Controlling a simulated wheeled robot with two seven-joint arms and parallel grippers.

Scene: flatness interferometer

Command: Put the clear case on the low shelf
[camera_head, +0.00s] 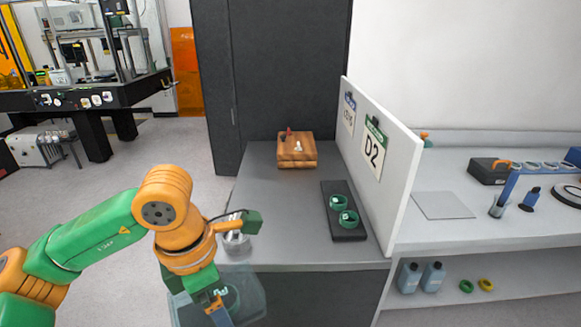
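The clear case (252,292), a see-through bluish box, is at the bottom of the view, in front of the grey counter's near left corner. A green ring shows through its wall. Its lower part is cut off by the frame edge. My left gripper (217,305) points down at the case's near side and appears shut on it; the fingertips are partly hidden. No support shows under the case. The low shelf (530,284) is at the lower right, under the white bench. My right gripper is not in view.
Two blue bottles (433,277) stand at the low shelf's left, with a yellow ring (486,285) and another beside it; its right part is clear. A white upright panel (398,190) divides the counters. A wooden box (297,149) and black tray (347,233) occupy the grey counter.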

